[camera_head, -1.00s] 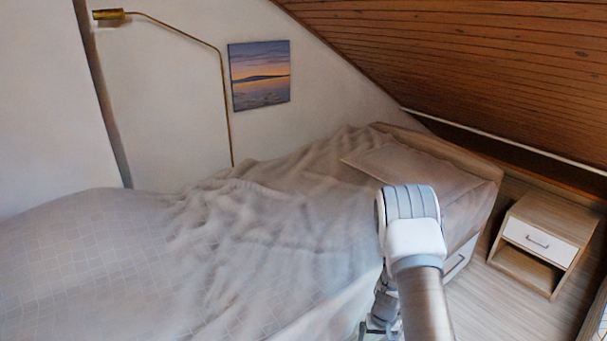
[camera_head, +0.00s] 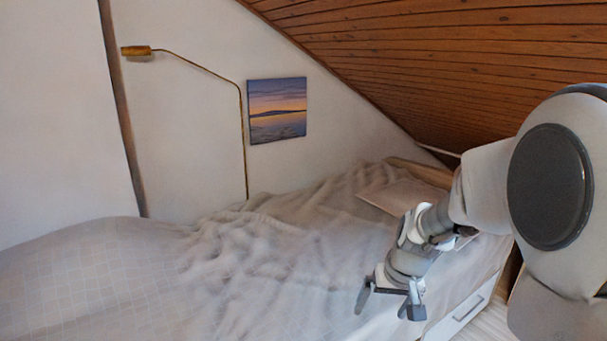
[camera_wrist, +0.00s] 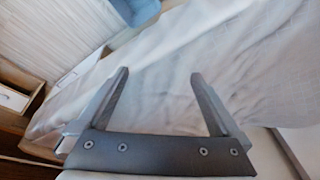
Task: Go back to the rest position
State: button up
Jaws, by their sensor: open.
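My gripper (camera_head: 388,300) is open and empty, with its two fingers spread apart. It hangs above the near right side of the bed, close to the mattress edge. In the wrist view the open fingers (camera_wrist: 159,75) have nothing between them, and pale bedding lies beyond. The bed (camera_head: 120,270) has a crumpled grey-beige checked cover and a pillow (camera_head: 385,195) at its far end. My arm hides part of the head end and the room's right side.
A white bed drawer (camera_head: 462,310) with a handle is at the lower right. A nightstand drawer (camera_wrist: 14,98) shows at the wrist view's left. The sloped wooden ceiling (camera_head: 420,60) comes down at the right. A brass lamp (camera_head: 240,120) and a picture (camera_head: 277,110) are on the far wall.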

jog(key=s+a+r+t, duration=0.1)
jog(key=s+r, duration=0.6)
jog(key=s, duration=0.3)
jog(key=s+r+t+h, duration=0.1)
jog(key=s+r, duration=0.5)
jog(key=s, duration=0.4)
jog(key=shift+s+a+r+n+t, duration=0.2)
jog(key=shift+a+r+n+t, duration=0.15)
jog(key=shift+a+n+t, duration=0.05)
notch_tip(320, 180, up, 20)
jog(key=p, duration=2)
jog(key=shift+w+r+p, duration=0.15)
jog(key=shift+p, duration=0.2)
jog(key=shift+c, duration=0.3)
